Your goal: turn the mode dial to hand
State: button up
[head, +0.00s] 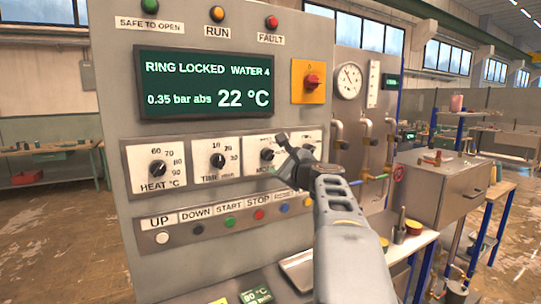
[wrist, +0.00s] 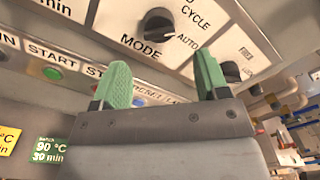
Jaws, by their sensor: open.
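The mode dial (wrist: 159,24) is a black knob on a white label plate marked MODE, with CYCLE and AUTO readable beside it. It stands at the top of the wrist view. In the head view the mode dial (head: 267,155) shows just left of my gripper (head: 302,152), which partly covers its plate. In the wrist view my gripper (wrist: 162,65) has two green fingers spread apart with nothing between them. The dial lies beyond the fingertips, apart from them in the picture. I cannot tell its pointer setting, and no HAND mark is readable.
The heat dial (head: 157,168) and time dial (head: 217,160) sit left of it. A dark knob (wrist: 231,71) by FREE and LOCK is close behind the right finger. Push buttons run below, including STOP (head: 258,215). The display (head: 205,84) reads RING LOCKED.

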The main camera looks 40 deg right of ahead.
aim_at(272, 157)
jog(key=w, duration=0.2)
jog(key=w+p, duration=0.1)
jog(key=w, duration=0.2)
jog(key=w+d, duration=0.1)
jog(key=w, duration=0.1)
jog(key=shift+w+p, duration=0.25)
jog(key=shift+p, duration=0.05)
jog(key=c, duration=0.9)
